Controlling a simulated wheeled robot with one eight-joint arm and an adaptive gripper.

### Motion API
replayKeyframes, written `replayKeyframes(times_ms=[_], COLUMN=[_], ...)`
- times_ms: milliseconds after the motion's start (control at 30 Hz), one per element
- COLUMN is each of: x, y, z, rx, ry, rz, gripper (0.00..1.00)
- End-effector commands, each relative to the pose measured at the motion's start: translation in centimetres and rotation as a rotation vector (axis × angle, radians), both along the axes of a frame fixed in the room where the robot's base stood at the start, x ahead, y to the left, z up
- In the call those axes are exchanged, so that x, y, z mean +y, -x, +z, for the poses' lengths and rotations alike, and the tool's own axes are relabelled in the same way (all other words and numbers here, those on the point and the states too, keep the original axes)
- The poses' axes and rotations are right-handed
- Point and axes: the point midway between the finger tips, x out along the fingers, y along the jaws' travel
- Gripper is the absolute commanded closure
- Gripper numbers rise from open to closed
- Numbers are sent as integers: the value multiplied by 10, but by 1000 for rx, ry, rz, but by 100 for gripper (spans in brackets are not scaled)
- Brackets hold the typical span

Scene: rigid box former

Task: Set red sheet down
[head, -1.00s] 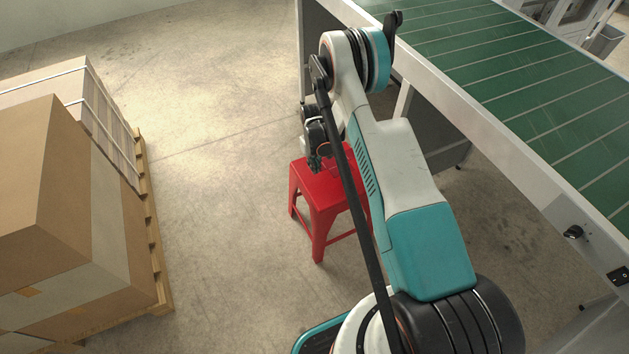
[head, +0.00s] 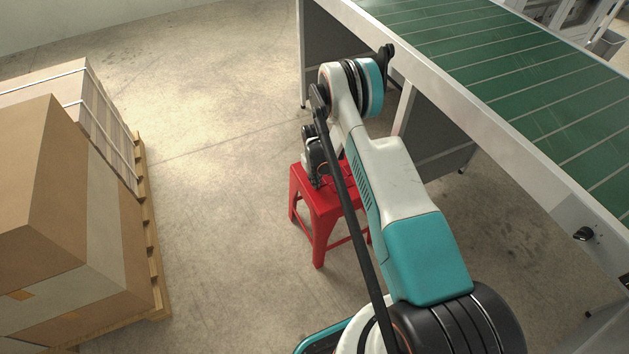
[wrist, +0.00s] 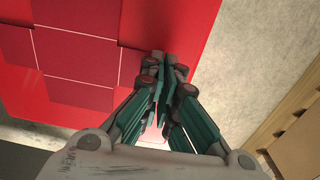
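The red sheet (wrist: 80,52) is a thin, flat, creased piece in a darker red than the stool. It lies over the top of the red stool (head: 321,212). Pale crease lines divide it into panels in the wrist view. My gripper (wrist: 166,66) is at the sheet's right edge, its two fingertips close together with the thin edge between them. The fingers hide the exact contact. In the head view my gripper (head: 316,182) is low over the stool's left side. My arm covers part of the stool there.
Stacked cardboard boxes (head: 70,210) stand on a wooden pallet (head: 152,235) at the left. A green conveyor (head: 520,90) with a metal frame runs along the right. Concrete floor between the pallet and the stool is clear.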

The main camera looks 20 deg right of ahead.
Motion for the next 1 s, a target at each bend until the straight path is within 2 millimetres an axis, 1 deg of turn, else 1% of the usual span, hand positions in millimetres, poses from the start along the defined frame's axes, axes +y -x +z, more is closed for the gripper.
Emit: replayKeyframes(times_ms=[33,67,100,167,467,567,667,733,1000], x=[0,0,0,0,0,0,0,0,1], y=[0,0,0,0,0,0,0,0,0], z=[-2,-2,-2,-2,-1,2,14,26,83], rx=[0,0,0,0,0,0,0,0,0], ry=[0,0,0,0,0,0,0,0,0], rz=[0,0,0,0,0,0,0,0,0], gripper=[100,96,87,75,75,75,75,75,75])
